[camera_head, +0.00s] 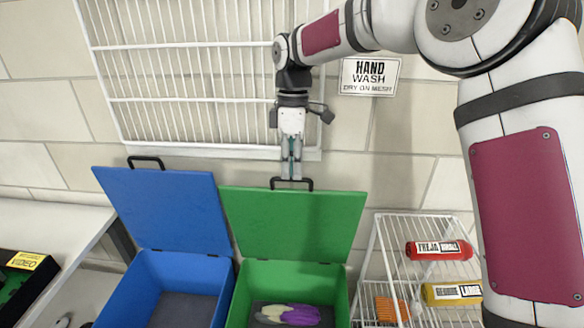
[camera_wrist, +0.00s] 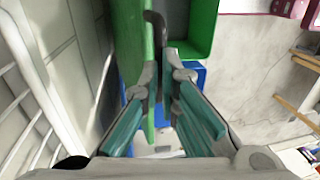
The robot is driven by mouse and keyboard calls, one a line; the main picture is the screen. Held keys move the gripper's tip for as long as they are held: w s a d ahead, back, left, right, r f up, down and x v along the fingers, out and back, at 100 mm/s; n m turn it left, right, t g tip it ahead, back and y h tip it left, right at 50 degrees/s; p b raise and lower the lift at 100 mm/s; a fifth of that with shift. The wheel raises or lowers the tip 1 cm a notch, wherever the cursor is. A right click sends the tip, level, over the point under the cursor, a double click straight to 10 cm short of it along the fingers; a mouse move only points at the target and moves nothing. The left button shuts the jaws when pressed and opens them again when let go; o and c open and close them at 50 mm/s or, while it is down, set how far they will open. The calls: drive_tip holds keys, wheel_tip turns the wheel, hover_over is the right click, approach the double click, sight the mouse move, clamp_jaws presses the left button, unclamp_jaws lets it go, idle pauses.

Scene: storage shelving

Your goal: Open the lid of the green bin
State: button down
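The green bin (camera_head: 290,275) stands with its lid (camera_head: 292,225) raised upright and leaning back toward the wall. The lid's black handle (camera_head: 307,184) is at its top edge. My gripper (camera_head: 291,178) points down from above, its fingertips at the middle of this handle. In the wrist view, the handle (camera_wrist: 156,30) runs between the two close fingertips (camera_wrist: 164,72), one on each side, so my gripper looks shut on it. The actual contact is partly hidden by the fingers. The lid (camera_wrist: 130,40) shows there almost edge-on.
A blue bin (camera_head: 170,290) with its lid (camera_head: 168,212) also raised stands directly left. A white wire rack (camera_head: 373,245) with bottles is at the right. A white wire grid (camera_head: 200,60) hangs on the wall behind my gripper. The green bin holds a purple-and-cream item (camera_head: 290,315).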

drive_tip(key=shift+w+d+f, duration=0.1)
drive_tip(key=shift+d+f, duration=0.05)
drive_tip(key=shift+f, duration=0.5)
drive_tip(key=shift+d+f, duration=0.15)
drive_tip(key=shift+f, duration=0.45)
drive_tip(key=c, duration=1.2)
unclamp_jaws()
drive_tip(key=shift+w+a+f, duration=0.1)
drive_tip(key=shift+w+f, duration=0.05)
drive_tip(key=shift+c, duration=0.4)
drive_tip(key=shift+r, duration=0.4)
drive_tip(key=shift+c, duration=0.6)
drive_tip(key=r, duration=0.9)
drive_tip(key=shift+a+r, duration=0.2)
drive_tip(key=shift+c, duration=1.4)
drive_tip(key=shift+r, duration=0.3)
